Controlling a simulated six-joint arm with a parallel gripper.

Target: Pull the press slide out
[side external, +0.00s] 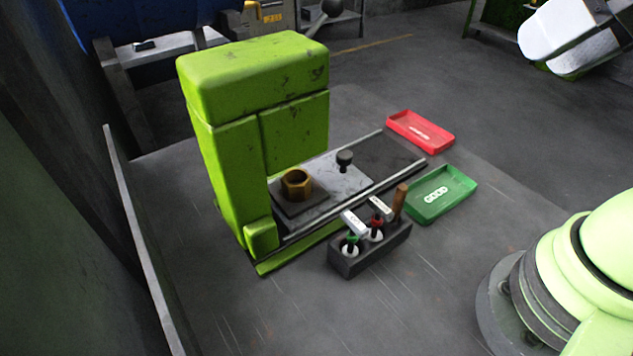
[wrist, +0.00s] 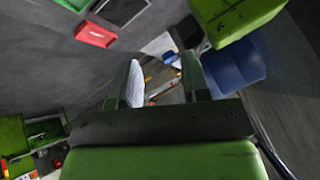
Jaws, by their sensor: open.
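The green press (side external: 255,110) stands on the table. Its slide (side external: 325,183) is a grey plate on a long track, with a dark upright knob (side external: 344,158) near its right end. A brass hex piece (side external: 296,184) sits on a dark block at the slide's left end, beside the press head. The dark track right of the slide is bare. In the wrist view my gripper (wrist: 165,78) is open, with nothing seen between its fingers. It is apart from the slide and knob. The press (wrist: 238,14) shows at the top right there; the knob cannot be made out.
A red tray (side external: 421,131) and a green tray (side external: 416,212) lie near the track's right end. A dark holder (side external: 365,258) with stamps and a wooden-handled tool stands in front of the track. A low wall (side external: 145,240) runs along the left. The front table area is clear.

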